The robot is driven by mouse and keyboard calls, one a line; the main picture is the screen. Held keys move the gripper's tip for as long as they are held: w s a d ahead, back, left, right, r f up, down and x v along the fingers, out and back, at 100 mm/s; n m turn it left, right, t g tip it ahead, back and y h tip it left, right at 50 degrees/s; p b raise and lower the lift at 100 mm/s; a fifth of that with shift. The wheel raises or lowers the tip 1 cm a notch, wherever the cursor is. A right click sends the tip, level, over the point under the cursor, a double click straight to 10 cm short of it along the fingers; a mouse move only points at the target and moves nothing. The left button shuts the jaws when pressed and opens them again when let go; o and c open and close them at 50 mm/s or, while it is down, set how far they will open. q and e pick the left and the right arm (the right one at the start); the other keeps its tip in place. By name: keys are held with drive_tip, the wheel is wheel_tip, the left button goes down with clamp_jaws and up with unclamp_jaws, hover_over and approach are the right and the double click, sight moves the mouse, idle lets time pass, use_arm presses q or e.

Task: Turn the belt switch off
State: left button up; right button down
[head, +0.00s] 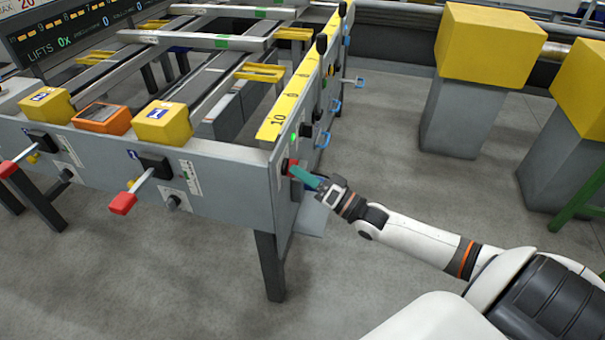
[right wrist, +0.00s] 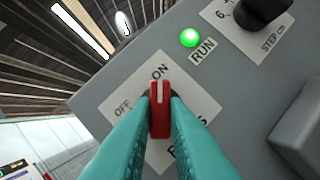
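The belt switch is a red knob (right wrist: 160,110) with a white mark, on a white label plate (right wrist: 190,110) with OFF at left and ON at top. Its mark points toward ON. Part of the lower lettering is hidden by my fingers. In the right wrist view my right gripper (right wrist: 160,118) has its teal fingers on both sides of the knob, close against it. In the head view the right gripper (head: 293,171) reaches the end panel (head: 284,205) of the table from the right. My left gripper is not in view.
A green RUN lamp (right wrist: 190,38) is lit, with a black step knob (right wrist: 262,10) beside it. Red-tipped levers (head: 123,203) stick out of the table's front. Yellow-topped grey blocks (head: 488,45) stand at right. The floor between is clear.

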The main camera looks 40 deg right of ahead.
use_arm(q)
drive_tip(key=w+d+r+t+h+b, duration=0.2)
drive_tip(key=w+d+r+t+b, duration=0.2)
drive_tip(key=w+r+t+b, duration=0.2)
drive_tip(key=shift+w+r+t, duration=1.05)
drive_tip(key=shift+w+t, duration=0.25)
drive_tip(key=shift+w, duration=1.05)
use_arm(e)
drive_tip(key=shift+w+d+n+g+y, duration=0.2)
drive_tip(key=shift+n+g+y, duration=1.25)
drive_tip(key=shift+n, duration=2.8)
drive_tip(key=shift+w+d+n+g+y, duration=0.15)
drive_tip(key=shift+n+g+y, duration=1.25)
drive_tip(key=shift+n, duration=2.9)
drive_tip(key=shift+w+d+n+g+y, duration=0.2)
drive_tip(key=shift+n+g+y, duration=1.2)
drive_tip(key=shift+n, duration=2.85)
drive_tip(key=shift+t+y, duration=0.25)
drive_tip(key=c, duration=1.4)
unclamp_jaws()
drive_tip(key=shift+c, duration=0.2)
